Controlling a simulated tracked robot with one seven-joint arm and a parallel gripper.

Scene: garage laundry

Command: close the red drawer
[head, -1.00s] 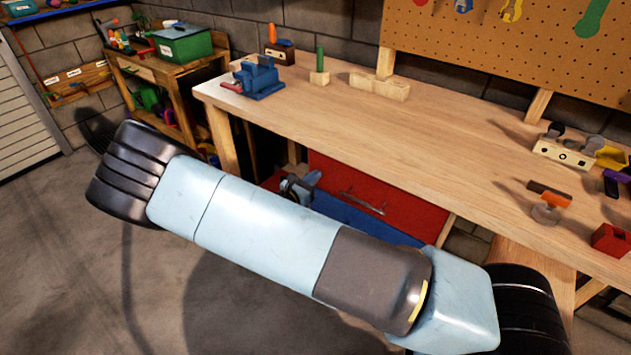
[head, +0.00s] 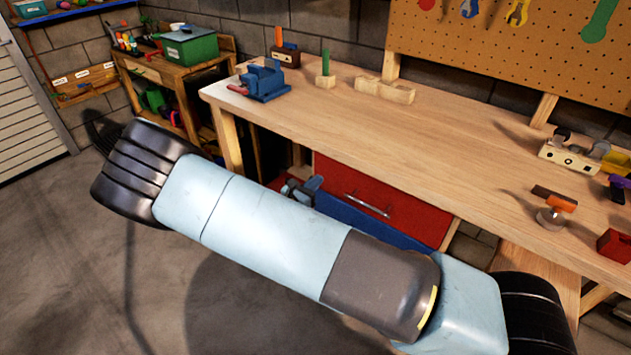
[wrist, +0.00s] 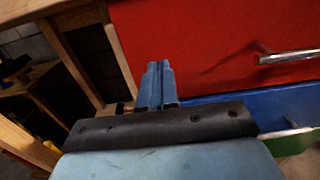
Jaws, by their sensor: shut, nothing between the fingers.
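The red drawer (head: 402,203) is under the workbench top, with a silver bar handle (head: 367,205). In the wrist view its red front (wrist: 215,40) fills the upper right, and the handle (wrist: 288,57) is at the right. I cannot tell how far out the drawer stands. My gripper (head: 311,184) is partly hidden behind my arm in the head view, by the drawer's left end. In the wrist view my gripper (wrist: 157,68) has its blue fingers together and empty, in front of the drawer's lower left part. I cannot tell whether they touch it.
A blue drawer front (wrist: 225,98) is below the red one, with a green front (wrist: 290,142) lower still. The wooden workbench (head: 400,130) overhangs the drawers, and its leg (head: 228,143) stands to their left. Open concrete floor (head: 75,260) lies at the left.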

